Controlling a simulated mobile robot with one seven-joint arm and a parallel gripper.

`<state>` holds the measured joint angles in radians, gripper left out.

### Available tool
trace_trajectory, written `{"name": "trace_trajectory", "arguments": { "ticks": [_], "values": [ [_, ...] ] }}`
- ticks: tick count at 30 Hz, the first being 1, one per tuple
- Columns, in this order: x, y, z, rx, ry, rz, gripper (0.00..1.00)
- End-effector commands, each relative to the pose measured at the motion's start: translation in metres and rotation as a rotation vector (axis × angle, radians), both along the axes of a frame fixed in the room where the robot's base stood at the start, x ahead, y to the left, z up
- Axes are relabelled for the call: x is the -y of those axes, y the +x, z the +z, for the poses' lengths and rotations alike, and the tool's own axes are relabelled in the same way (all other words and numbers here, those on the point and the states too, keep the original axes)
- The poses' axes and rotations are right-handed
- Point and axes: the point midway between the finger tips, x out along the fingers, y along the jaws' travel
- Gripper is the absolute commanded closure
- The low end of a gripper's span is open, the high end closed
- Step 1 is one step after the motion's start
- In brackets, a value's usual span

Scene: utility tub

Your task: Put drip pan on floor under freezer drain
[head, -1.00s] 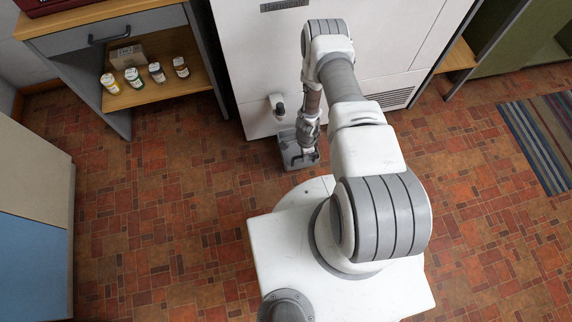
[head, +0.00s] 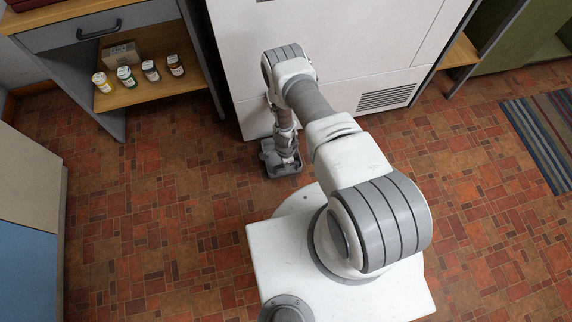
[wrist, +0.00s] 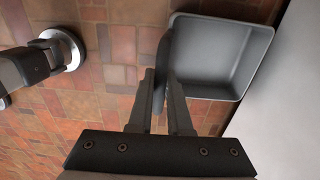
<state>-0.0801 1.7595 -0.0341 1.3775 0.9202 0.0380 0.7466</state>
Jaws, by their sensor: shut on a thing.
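The drip pan (head: 267,158) is a grey, shallow, square-cornered tray low at the foot of the white freezer (head: 340,60). In the wrist view the pan (wrist: 215,60) is empty, and its right side lies close to the freezer wall (wrist: 285,100). My gripper (head: 288,158) reaches down to the pan. In the wrist view its two dark fingers (wrist: 160,78) are shut on the pan's near left wall. I cannot tell whether the pan's underside touches the floor. The drain is hidden or not distinguishable behind my arm.
A cabinet with an open shelf (head: 150,90) holding several small jars stands left of the freezer. A striped rug (head: 540,130) lies at the right. The tiled floor (head: 170,230) is clear left of my base. A blue and beige panel (head: 30,210) stands at the far left.

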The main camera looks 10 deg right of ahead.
Motion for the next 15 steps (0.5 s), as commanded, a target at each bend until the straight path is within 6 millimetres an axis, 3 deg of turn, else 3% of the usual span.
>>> {"name": "trace_trajectory", "arguments": {
  "ticks": [3,4,8,15],
  "values": [
    [0.0001,0.0002,-0.0010,0.000,0.000,0.000,1.00],
    [0.0002,-0.0001,-0.0011,0.000,0.000,0.000,0.80],
    [0.0002,0.0001,-0.0009,0.000,0.000,0.000,0.56],
    [0.0002,0.0001,-0.0008,0.000,0.000,0.000,0.53]
  ]
}}
